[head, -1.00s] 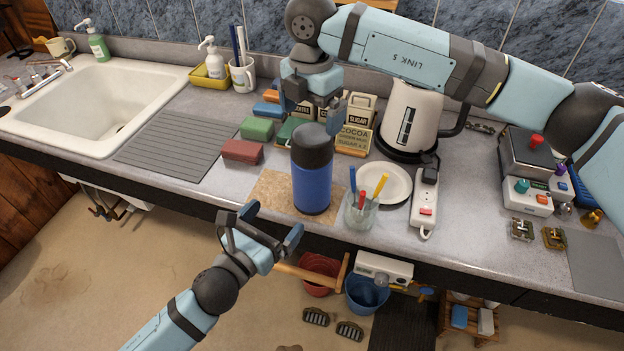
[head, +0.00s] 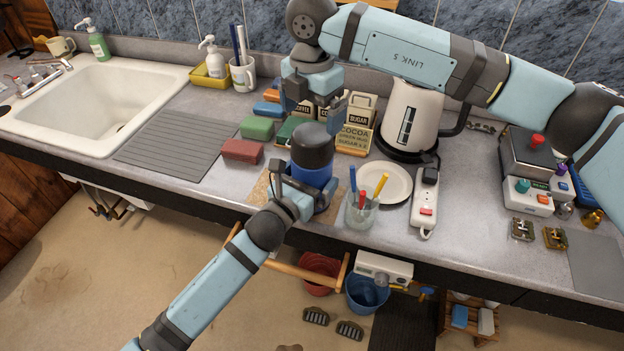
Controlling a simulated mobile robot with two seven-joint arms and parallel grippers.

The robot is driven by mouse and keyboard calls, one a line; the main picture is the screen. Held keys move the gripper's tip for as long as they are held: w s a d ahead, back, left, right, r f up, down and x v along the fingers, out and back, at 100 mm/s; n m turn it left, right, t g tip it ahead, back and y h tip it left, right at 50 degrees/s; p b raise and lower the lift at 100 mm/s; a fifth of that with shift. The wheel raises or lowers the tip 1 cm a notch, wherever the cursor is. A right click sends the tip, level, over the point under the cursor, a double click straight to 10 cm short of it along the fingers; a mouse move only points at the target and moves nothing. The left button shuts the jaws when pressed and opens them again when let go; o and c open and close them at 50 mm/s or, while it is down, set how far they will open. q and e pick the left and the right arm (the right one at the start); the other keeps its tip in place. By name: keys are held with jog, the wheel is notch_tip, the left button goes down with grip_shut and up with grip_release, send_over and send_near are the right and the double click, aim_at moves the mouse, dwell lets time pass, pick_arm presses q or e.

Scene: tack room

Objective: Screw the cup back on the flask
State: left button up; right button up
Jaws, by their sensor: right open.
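The flask (head: 311,174) stands upright on a tan cork mat (head: 262,188) near the counter's front edge. Its body is blue, and a dark grey cup (head: 312,146) sits on its top. I cannot tell whether the cup is screwed tight. My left gripper (head: 303,190) is at the flask's lower body from the front, with a finger on each side; whether it is closed on it is unclear. The gripper and wrist hide much of the flask's lower part. My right gripper (head: 317,112) points down just above and behind the cup, open and empty.
A glass of coloured pens (head: 361,212) and a white plate (head: 384,183) stand close right of the flask. A power strip (head: 424,203) and kettle (head: 408,118) are farther right. Red and green blocks (head: 242,151) and labelled tins (head: 354,138) stand left and behind.

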pick_arm(q)
jog(key=c, duration=1.3)
jog(key=shift+c, duration=0.5)
pick_arm(e)
jog(key=n, duration=0.6)
jog(key=shift+n, duration=0.3)
jog(key=n, duration=1.2)
jog(key=shift+n, duration=0.4)
jog(key=n, duration=0.3)
jog(key=shift+n, duration=0.4)
jog(key=n, duration=0.4)
jog(key=shift+f, duration=0.15)
